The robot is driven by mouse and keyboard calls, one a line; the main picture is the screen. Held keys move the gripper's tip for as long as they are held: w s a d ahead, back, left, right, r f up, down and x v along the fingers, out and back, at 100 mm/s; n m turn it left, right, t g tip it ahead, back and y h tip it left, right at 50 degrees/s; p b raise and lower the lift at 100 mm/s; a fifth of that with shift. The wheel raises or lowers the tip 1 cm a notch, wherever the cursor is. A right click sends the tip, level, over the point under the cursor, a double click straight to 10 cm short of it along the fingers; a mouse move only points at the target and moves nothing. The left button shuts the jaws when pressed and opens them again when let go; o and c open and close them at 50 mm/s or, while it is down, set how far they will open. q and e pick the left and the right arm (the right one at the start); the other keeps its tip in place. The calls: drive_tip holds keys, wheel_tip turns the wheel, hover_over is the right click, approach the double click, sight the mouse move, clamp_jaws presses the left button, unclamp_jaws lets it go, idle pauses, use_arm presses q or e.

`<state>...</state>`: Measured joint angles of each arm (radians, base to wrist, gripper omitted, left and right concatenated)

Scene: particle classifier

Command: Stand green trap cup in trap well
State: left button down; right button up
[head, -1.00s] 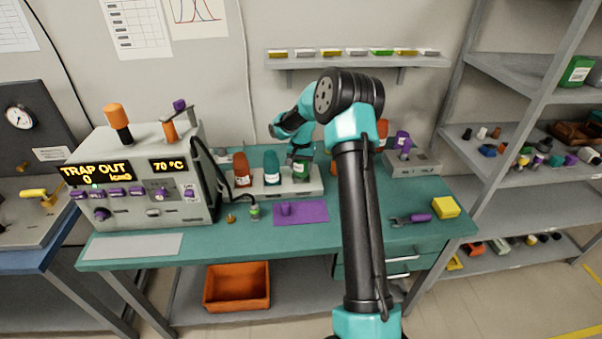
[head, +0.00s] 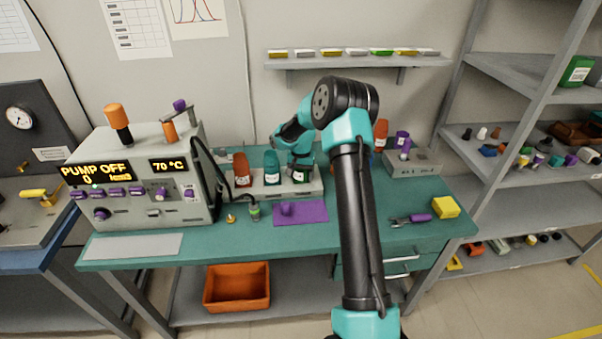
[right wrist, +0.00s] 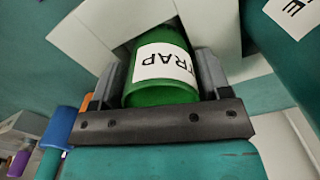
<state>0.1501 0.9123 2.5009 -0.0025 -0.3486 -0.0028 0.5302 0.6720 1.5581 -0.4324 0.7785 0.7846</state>
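The green trap cup (head: 302,176) is at the right part of the pale grey block (head: 254,193), beside a teal bottle (head: 271,169). My right gripper (head: 300,161) comes down over the cup from above. In the right wrist view the green cup (right wrist: 162,95) with a white TRAP label sits between the two dark fingers of the gripper (right wrist: 163,68), which are closed against its sides. The cup looks upright and low at the block, but its bottom and the well are hidden. My left gripper is not in view.
A red bottle (head: 242,170) stands on the same block. The machine (head: 150,175) at left reads PUMP OFF. A purple mat (head: 312,212), small green-capped vial (head: 254,210), pliers (head: 410,219) and yellow block (head: 446,207) lie in front. The front right of the bench is mostly clear.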

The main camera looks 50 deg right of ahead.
drive_tip(key=o, duration=0.3)
wheel_tip(320, 180, up, 12)
drive_tip(key=shift+r, duration=0.15)
idle(0.6)
idle(0.3)
